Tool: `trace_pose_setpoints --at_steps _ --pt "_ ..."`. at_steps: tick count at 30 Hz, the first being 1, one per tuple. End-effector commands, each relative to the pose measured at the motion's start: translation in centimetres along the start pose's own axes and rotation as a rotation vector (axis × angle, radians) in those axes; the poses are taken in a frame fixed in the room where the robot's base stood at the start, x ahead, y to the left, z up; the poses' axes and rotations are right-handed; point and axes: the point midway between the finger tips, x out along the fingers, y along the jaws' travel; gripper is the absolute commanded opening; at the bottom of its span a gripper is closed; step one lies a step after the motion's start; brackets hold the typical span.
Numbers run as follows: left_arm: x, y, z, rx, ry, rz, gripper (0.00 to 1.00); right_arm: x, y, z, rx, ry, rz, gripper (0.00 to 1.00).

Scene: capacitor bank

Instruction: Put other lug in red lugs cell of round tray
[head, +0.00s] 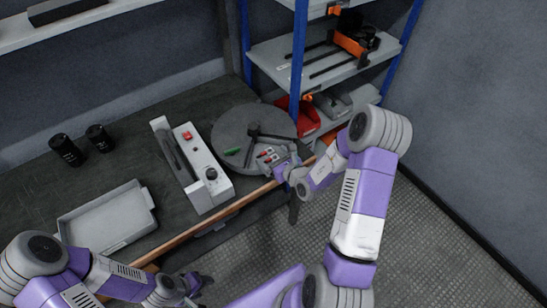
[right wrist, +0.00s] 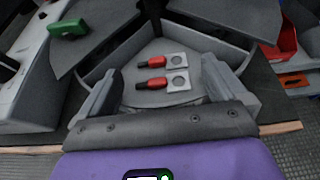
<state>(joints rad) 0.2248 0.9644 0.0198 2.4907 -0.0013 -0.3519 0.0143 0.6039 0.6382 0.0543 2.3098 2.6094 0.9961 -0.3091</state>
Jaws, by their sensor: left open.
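The round tray (head: 228,128) is dark grey with a black central piece. Two red-sleeved lugs with flat metal ends, a far lug (right wrist: 162,61) and a near lug (right wrist: 158,83), lie side by side in this cell. My left gripper (head: 192,284) is open, low at the front.
A grey-white device with a red button (head: 187,136) stands left of the round tray. A shallow grey tray (head: 85,212) and two black cylinders (head: 66,150) are further left. A red bin (head: 307,122) sits on the blue-posted shelf at right.

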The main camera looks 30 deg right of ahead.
Motion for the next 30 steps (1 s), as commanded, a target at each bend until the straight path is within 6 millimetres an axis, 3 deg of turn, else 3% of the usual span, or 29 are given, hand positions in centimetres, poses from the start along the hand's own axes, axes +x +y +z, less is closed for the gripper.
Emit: trace_pose_setpoints --at_steps 8,12,24,30 --pt "-0.2 0.1 0.0 0.000 0.000 0.000 0.53 -0.1 0.0 0.3 0.000 0.000 0.000 0.99" --pt "-1.2 0.5 0.1 0.000 0.000 0.000 0.53 -0.7 -0.1 1.6 0.000 -0.001 -0.001 0.99" --pt "-3.5 1.3 0.2 0.000 0.000 0.000 0.53 -10.1 0.0 1.4 0.003 0.004 -0.002 0.99" --pt "-6.2 2.3 0.3 0.000 0.000 0.000 0.53 -11.1 -0.1 1.5 0.001 0.004 0.000 0.99"
